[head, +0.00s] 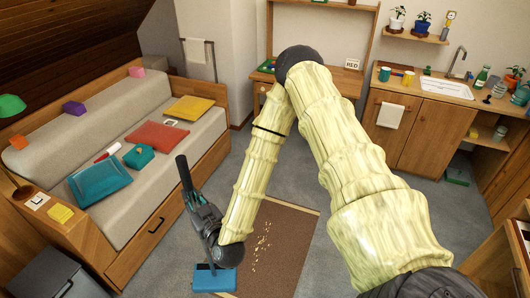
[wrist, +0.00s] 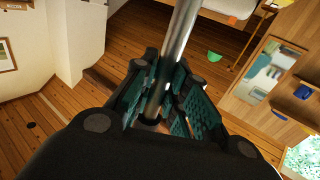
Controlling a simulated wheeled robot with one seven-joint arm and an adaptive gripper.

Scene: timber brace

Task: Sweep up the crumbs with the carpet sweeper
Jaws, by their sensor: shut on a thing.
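The carpet sweeper has a blue head (head: 213,279) low in the head view, at the near left part of the brown mat (head: 292,240). I cannot tell whether the head touches the mat. Its dark grip (head: 183,170) points up and left. My gripper (head: 205,218) is shut on the sweeper's handle, partly hidden by my wrist. In the wrist view, my gripper's green fingers (wrist: 163,98) close around the metal pole (wrist: 181,35). The crumbs (head: 262,246) lie scattered on the mat, just right of the blue head and my forearm.
A desk (head: 330,78) and kitchen counter (head: 430,125) stand at the back. Grey carpet (head: 330,270) is clear right of the mat.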

